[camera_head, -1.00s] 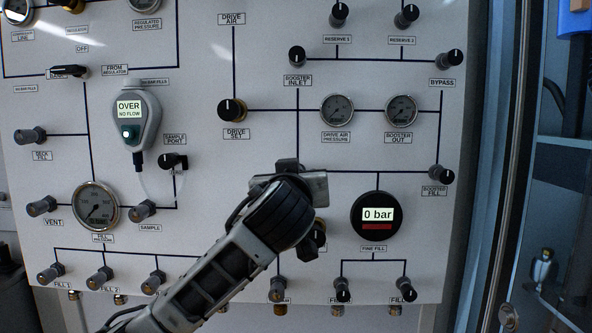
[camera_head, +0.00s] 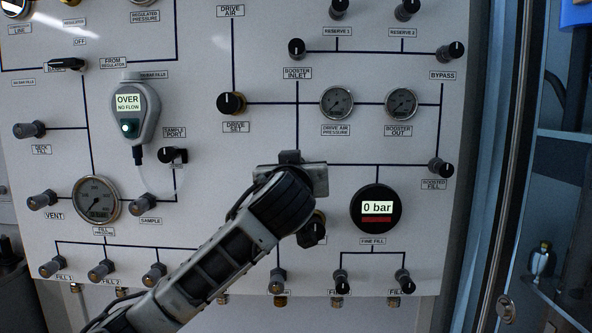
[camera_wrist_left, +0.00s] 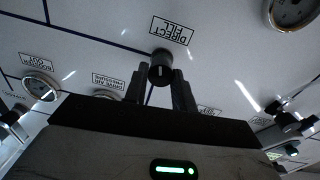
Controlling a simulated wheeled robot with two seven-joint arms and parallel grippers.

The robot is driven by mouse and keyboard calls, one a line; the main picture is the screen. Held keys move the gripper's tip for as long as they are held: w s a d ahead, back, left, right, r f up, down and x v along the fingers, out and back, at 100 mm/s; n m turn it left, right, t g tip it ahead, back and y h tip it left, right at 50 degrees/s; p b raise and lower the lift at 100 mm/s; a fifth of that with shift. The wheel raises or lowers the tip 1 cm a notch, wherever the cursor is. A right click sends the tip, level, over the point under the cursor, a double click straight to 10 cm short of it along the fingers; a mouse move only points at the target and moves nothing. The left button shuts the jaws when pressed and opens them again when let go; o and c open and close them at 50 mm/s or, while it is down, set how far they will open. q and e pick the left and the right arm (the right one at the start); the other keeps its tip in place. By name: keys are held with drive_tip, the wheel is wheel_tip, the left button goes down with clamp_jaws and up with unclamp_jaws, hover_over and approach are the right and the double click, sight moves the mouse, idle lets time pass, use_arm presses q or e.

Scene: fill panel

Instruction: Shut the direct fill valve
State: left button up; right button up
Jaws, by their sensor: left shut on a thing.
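The direct fill valve is a dark round knob (camera_wrist_left: 160,68) with a pale mark on its face, in the upper middle of the left wrist view. Its label, DIRECT FILL (camera_wrist_left: 171,31), appears upside down there. My left gripper (camera_wrist_left: 160,88) has a finger on each side of the knob and is shut on it. In the head view my left gripper (camera_head: 290,160) is against the panel, below the booster inlet column, and my wrist hides the valve and its label. My right gripper is not in view.
The white panel (camera_head: 210,190) carries many other knobs and gauges. A black knob (camera_head: 311,232) sits close below my left wrist, partly hidden. The fine fill display (camera_head: 376,209) reads 0 bar. A handheld meter (camera_head: 133,112) reads OVER, NO FLOW. A cabinet frame (camera_head: 500,180) stands right of the panel.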

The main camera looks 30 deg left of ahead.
use_arm(q)
drive_tip(key=n, duration=1.1)
drive_tip(key=n+y, duration=0.1)
drive_tip(key=n, duration=2.1)
drive_tip(key=shift+f+g, duration=0.4)
idle(0.8)
drive_tip(key=o, duration=1)
